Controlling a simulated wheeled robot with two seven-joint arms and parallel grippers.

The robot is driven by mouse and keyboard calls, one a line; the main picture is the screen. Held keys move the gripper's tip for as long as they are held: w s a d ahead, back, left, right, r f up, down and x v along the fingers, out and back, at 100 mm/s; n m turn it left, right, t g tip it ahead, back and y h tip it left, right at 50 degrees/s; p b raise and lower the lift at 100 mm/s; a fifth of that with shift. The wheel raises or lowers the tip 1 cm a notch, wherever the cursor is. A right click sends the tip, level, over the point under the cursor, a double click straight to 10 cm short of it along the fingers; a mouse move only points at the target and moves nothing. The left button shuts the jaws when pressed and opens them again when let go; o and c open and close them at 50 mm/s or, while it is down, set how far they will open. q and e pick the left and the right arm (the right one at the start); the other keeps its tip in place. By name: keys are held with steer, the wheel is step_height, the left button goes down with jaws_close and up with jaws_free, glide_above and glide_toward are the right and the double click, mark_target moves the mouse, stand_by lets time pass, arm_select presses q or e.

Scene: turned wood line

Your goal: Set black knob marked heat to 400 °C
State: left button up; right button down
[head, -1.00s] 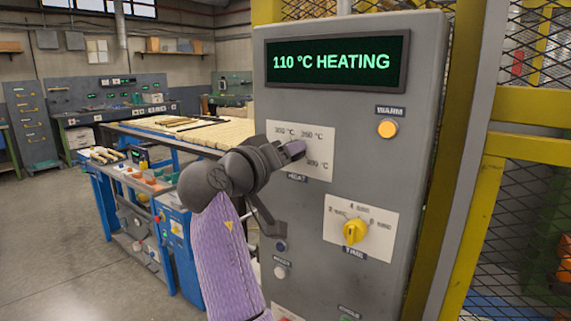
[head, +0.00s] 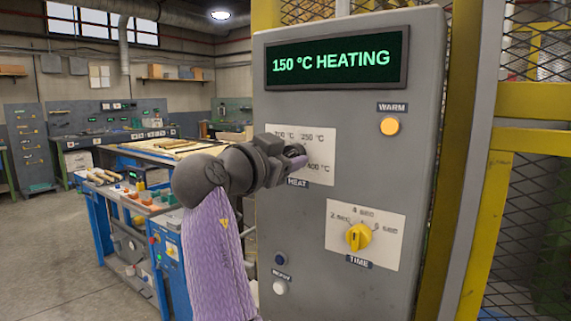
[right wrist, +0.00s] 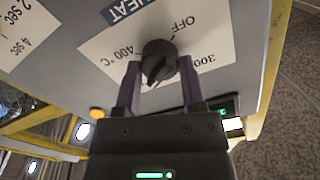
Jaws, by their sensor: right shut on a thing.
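The black heat knob (right wrist: 158,60) sits on a white plate marked OFF, 300 and 400 °C in the right wrist view. My right gripper (right wrist: 160,82) has one purple finger on each side of the knob and is shut on it. The knob's ridge slants in the wrist view; I cannot tell which mark it points to. In the head view my right gripper (head: 296,158) is at the heat plate (head: 322,140) and hides the knob. The display (head: 335,60) reads 150 °C HEATING. My left gripper is not in view.
The yellow time knob (head: 359,237) is on the same grey panel, below and right. An orange warm lamp (head: 389,126) is lit above it. A white button (head: 280,287) sits low on the panel. A yellow-framed mesh fence (head: 541,140) stands at the right.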

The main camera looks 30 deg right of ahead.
steer(key=m+b, duration=0.1)
steer(key=m, duration=0.5)
steer(key=m+b, duration=0.2)
steer(key=m, duration=0.3)
steer(key=shift+f+m, duration=0.2)
steer(key=shift+m, duration=0.5)
steer(key=shift+c, duration=0.9)
jaws_free()
steer(key=shift+r, duration=0.1)
steer(key=shift+a, duration=0.1)
steer(key=v, duration=0.9)
steer(key=shift+s+a, duration=0.2)
steer(key=shift+a, duration=0.15)
